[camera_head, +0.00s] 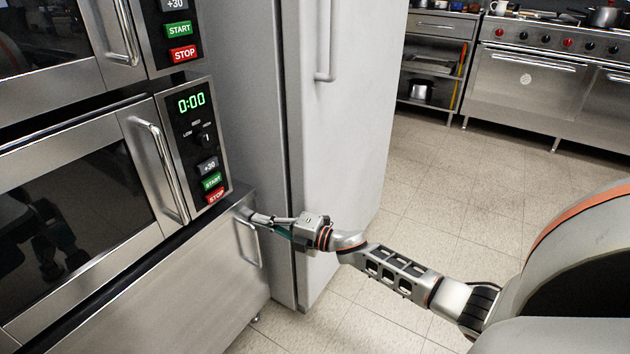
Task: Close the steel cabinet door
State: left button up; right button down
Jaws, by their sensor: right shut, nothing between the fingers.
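The steel cabinet door (170,297) is under the stacked microwave ovens at the lower left, with a vertical bar handle (259,245) near its right edge. The door looks roughly flush with the cabinet; I cannot tell whether a small gap is left. My right gripper (257,219) is shut and empty, its fingertips at the upper end of the handle. I cannot tell whether they touch the handle or the door. My right arm reaches in from the lower right. My left gripper is not in view.
Two steel microwaves (82,120) are stacked above the cabinet. A tall pale refrigerator-like unit (345,130) stands just right of the cabinet, close to my gripper. A steel range (545,90) and shelf unit (432,62) stand at the back. The tiled floor (470,190) between is clear.

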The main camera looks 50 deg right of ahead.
jog(key=v, duration=1.2)
